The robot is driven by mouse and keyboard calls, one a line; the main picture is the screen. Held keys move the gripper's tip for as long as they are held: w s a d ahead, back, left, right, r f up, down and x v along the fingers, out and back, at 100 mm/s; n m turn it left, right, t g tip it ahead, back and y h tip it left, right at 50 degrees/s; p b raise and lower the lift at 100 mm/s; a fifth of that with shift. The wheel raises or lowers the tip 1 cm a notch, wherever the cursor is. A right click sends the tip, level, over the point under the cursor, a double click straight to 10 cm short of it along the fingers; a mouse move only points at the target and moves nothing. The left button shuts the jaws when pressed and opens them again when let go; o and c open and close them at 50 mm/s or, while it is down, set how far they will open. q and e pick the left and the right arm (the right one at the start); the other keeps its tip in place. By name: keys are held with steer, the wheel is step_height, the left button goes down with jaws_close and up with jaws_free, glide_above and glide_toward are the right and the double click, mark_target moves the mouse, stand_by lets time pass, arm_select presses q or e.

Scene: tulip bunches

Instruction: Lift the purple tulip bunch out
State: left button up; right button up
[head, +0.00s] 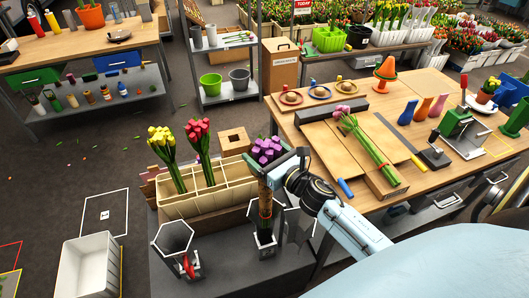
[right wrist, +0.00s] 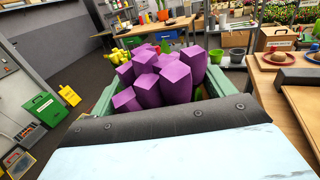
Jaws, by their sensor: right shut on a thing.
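The purple tulip bunch (head: 266,151) is upright at the right end of a divided wooden crate (head: 188,207). My right gripper (head: 271,182) is shut on its stems below the heads. The brown lower stems hang down in front of the crate, over or inside a clear hexagonal vase (head: 265,243); I cannot tell which. In the right wrist view the purple heads (right wrist: 160,80) fill the space between the green jaws. A yellow bunch (head: 161,142) and a red bunch (head: 198,133) stand in the crate. My left gripper is not seen.
A second hexagonal vase (head: 174,238) with something red stands in front of the crate. A white bin (head: 92,265) is on the floor at left. The wooden table (head: 405,195) at right carries a lying pink tulip bunch (head: 368,140), small vases and tools.

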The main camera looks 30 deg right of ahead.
mark_target(264, 140)
step_height(264, 140, up, 3)
steer(key=shift+r+p, duration=0.1)
steer(key=shift+p, duration=0.9)
step_height(264, 140, up, 2)
steer(key=shift+r+p, duration=0.2)
steer(key=shift+p, duration=0.5)
steer(key=shift+r, duration=4.05)
